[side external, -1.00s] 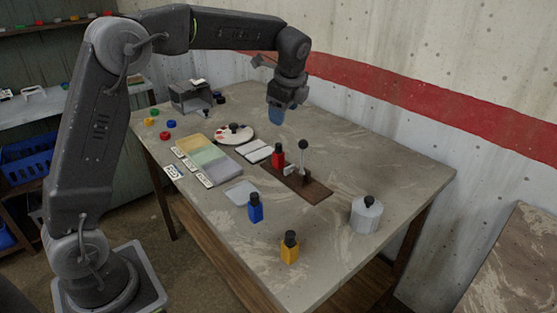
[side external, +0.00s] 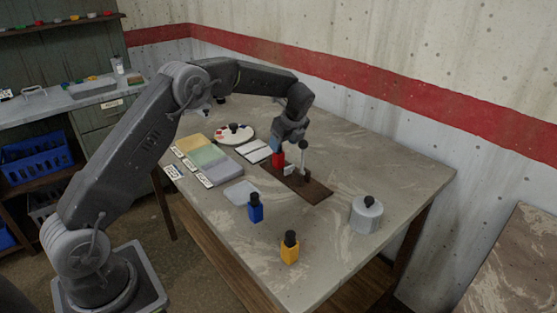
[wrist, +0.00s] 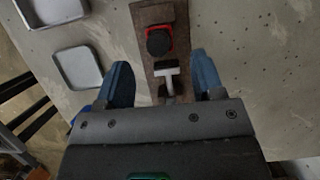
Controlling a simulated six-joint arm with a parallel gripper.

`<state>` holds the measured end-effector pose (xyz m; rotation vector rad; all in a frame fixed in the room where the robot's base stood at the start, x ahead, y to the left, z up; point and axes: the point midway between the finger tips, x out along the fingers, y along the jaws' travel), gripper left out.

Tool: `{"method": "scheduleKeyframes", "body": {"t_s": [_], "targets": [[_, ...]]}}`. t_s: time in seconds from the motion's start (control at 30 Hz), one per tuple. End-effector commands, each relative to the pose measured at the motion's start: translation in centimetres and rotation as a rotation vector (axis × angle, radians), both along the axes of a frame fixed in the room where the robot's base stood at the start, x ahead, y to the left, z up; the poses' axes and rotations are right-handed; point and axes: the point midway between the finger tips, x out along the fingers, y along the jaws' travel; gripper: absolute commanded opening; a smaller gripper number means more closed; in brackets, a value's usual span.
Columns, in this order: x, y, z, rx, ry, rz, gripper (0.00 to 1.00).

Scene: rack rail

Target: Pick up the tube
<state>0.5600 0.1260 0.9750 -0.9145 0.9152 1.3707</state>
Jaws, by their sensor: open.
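The likely tube is red with a black cap (side external: 278,161). It stands upright on a brown wooden rail (side external: 318,193) on the table. In the wrist view the red tube (wrist: 160,40) is seen from above, beyond and between my open fingers. My gripper (side external: 284,145) is low over the rail, close to the tube's top, its blue fingers open; it also shows in the wrist view (wrist: 160,62). I cannot tell whether a finger touches the tube. A pale T-shaped piece (wrist: 167,72) sits on the rail, nearer the wrist than the tube.
A post with a round knob (side external: 303,147) rises from the rail beside my gripper. A blue bottle (side external: 255,210), a yellow bottle (side external: 290,250), a pale tray (side external: 240,191) and a grey lidded pot (side external: 366,216) stand around. The right back of the table is clear.

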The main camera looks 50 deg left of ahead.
Motion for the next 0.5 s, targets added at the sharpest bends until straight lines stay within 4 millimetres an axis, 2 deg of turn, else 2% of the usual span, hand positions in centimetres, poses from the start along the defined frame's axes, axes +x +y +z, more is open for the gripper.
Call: {"method": "scheduleKeyframes", "body": {"t_s": [0.33,0.5], "targets": [[0.0,1.7,-4.1,-0.001,0.001,0.002,0.62],[0.0,2.2,-5.1,-0.001,-0.002,0.001,0.62]]}}
